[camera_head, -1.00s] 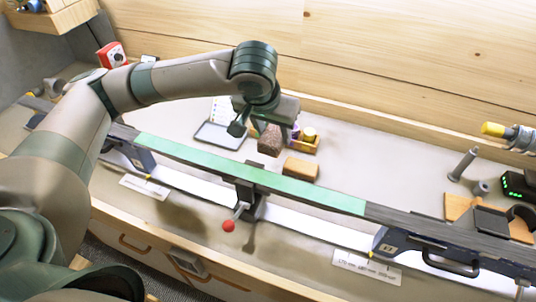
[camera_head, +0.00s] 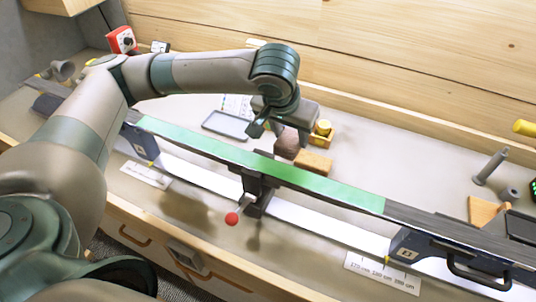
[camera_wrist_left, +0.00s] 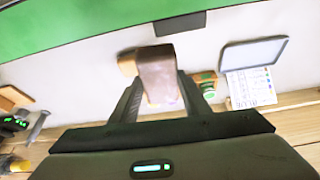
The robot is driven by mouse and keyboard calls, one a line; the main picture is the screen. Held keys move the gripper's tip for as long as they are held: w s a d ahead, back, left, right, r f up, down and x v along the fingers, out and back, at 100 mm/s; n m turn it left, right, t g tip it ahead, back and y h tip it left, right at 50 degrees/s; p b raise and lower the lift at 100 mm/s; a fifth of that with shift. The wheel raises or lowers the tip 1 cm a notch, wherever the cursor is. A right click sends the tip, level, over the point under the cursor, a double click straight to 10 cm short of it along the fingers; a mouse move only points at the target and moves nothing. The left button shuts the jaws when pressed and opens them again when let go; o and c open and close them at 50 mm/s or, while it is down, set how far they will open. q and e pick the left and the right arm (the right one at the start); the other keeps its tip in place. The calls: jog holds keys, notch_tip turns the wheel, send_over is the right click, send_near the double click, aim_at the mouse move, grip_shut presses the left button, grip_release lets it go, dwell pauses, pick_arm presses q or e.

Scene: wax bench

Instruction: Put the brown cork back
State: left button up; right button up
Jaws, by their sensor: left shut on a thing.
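The brown cork, a dark brown block (camera_head: 286,149), is between the fingers of my left gripper (camera_head: 291,134), behind the green-based ski (camera_head: 300,178). In the left wrist view the left gripper (camera_wrist_left: 160,88) is shut on the brown cork (camera_wrist_left: 158,72). A lighter tan block (camera_head: 313,162) lies on the bench close beside it, and it shows partly hidden behind the brown cork in the wrist view (camera_wrist_left: 127,63). I cannot tell whether the brown cork touches the bench or the tan block. My right gripper is not in view.
The ski runs along the bench on supports, with a clamp and red knob (camera_head: 232,219) in front. A small wooden holder (camera_head: 323,140) with a yellow item stands just behind the corks. A grey tray (camera_head: 225,123) lies to the left.

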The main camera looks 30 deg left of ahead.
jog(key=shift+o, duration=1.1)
pick_arm(q)
jog(key=shift+w+d+r+p, duration=0.2)
jog(key=shift+p, duration=0.45)
jog(key=w+d+m+p, duration=0.1)
jog(key=m+p, duration=0.1)
jog(key=p, duration=0.1)
jog(key=w+r+m+h+p, duration=0.1)
jog(key=p, duration=0.2)
jog(key=shift+d+m+g+h+p, duration=0.3)
jog(key=shift+d+m+p, duration=0.05)
jog(key=shift+d+m, duration=0.05)
jog(key=m+p, duration=0.1)
jog(key=p, duration=0.2)
jog(key=w+m+h+p, duration=0.1)
jog(key=m+p, duration=0.1)
jog(key=p, duration=0.1)
jog(key=shift+w+d+f, duration=0.2)
jog(key=shift+f, duration=0.1)
jog(key=shift+w+a+f+m+p, duration=0.15)
jog(key=shift+f+m+p, duration=0.25)
jog(key=shift+m+p, duration=0.45)
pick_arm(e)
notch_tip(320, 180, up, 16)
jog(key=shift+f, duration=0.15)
